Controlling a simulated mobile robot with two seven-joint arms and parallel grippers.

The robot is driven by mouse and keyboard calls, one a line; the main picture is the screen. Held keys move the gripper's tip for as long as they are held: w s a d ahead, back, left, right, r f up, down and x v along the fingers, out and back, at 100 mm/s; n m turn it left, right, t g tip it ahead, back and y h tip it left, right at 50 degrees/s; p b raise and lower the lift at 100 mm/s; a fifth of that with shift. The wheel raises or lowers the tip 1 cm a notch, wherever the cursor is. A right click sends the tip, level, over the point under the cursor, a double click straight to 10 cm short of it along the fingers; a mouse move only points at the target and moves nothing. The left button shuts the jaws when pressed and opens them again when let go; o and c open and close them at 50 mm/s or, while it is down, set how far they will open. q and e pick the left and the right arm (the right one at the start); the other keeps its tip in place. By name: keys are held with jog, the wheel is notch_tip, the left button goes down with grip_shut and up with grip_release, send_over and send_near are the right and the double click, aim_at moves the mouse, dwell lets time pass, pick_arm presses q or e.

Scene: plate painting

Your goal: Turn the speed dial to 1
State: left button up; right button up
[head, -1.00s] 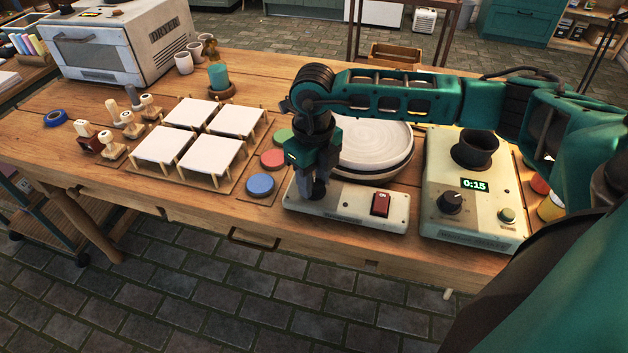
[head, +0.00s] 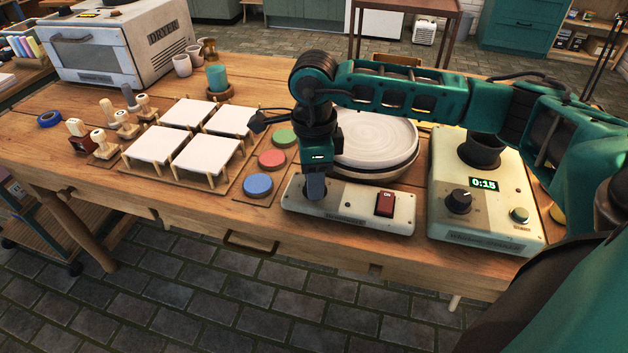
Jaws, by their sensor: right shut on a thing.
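The turntable base (head: 350,217) is a cream box on the front of the table, with a red switch (head: 385,203) marked ON at its right. A round pale wheel plate (head: 375,140) sits behind it. My right gripper (head: 315,192) points down over the left end of the box. It is shut on the dark speed dial (head: 310,190), which is mostly hidden by the fingers. The dial's pointer and numbers cannot be read. My left gripper is not in view.
A cream machine (head: 485,190) with a 0:15 display and black knob stands to the right. Blue, red and green discs (head: 272,160) lie close left of the gripper. White tiles (head: 200,155) on stands, stamps (head: 115,120) and a dryer (head: 115,45) are farther left.

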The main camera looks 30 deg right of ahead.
jog(key=shift+n, duration=0.4)
jog(key=shift+n+b, duration=0.3)
jog(key=shift+n, duration=0.4)
jog(key=o, duration=1)
jog(key=shift+o, duration=0.2)
jog(key=shift+r, duration=0.15)
